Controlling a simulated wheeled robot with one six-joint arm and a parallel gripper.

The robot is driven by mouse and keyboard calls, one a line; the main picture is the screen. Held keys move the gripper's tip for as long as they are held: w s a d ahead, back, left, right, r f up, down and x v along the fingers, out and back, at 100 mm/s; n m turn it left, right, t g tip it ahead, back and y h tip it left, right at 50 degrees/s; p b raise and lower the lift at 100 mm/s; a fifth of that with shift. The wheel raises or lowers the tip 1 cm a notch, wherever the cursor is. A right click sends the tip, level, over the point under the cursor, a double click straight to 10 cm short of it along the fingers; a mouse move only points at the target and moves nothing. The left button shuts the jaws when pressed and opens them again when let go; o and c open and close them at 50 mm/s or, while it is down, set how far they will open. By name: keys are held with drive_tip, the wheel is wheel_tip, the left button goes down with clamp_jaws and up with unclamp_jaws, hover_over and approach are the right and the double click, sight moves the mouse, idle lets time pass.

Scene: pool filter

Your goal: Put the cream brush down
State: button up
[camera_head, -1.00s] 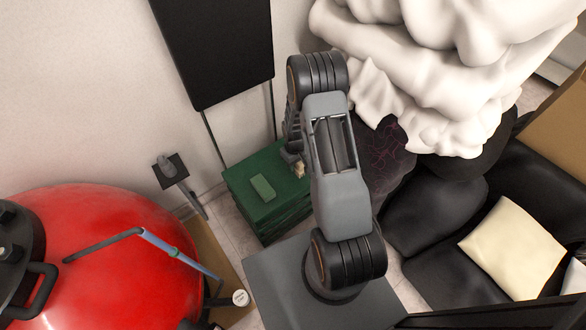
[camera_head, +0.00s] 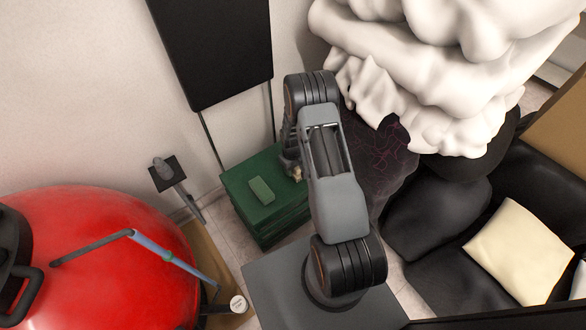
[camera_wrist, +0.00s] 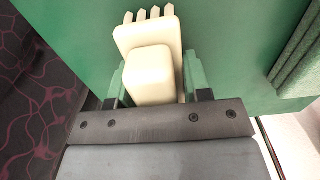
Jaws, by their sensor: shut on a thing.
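The cream brush (camera_wrist: 150,75) is in my gripper (camera_wrist: 152,85), between its two green fingers. Its short bristles point to the top of the wrist view. Below it is the green top of a box-like stack (camera_wrist: 225,30); I cannot tell whether the brush touches it. In the head view the stack (camera_head: 247,222) stands by the wall, and only a small bit of the brush (camera_head: 298,175) shows at its right edge. My arm hides most of the gripper there.
A red tank (camera_head: 110,260) stands at left. A dark patterned bag (camera_head: 380,160) and white cloth (camera_head: 450,70) are at right.

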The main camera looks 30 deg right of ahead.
drive_tip(key=shift+f, duration=0.1)
drive_tip(key=o, duration=1.1)
drive_tip(key=shift+c, duration=0.2)
wheel_tip(320, 180, up, 12)
drive_tip(key=p, duration=0.3)
drive_tip(key=shift+w+f+p, duration=0.15)
drive_tip(key=shift+f+p, duration=0.05)
drive_tip(key=shift+p, duration=0.1)
drive_tip(key=s+a+r+m+t, duration=0.1)
drive_tip(key=s+a+r, duration=0.2)
drive_tip(key=r, duration=0.7)
drive_tip(key=s+a+r+t, duration=0.1)
drive_tip(key=s+a+r, duration=0.2)
drive_tip(key=r, duration=0.6)
drive_tip(key=s+a+r, duration=0.2)
drive_tip(key=s+r, duration=0.2)
drive_tip(key=s, duration=0.2)
drive_tip(key=s+a+r+m+t, duration=0.1)
drive_tip(key=s+r, duration=0.3)
drive_tip(key=s, duration=0.2)
drive_tip(key=shift+s+a, duration=0.3)
drive_tip(key=shift+a, duration=0.1)
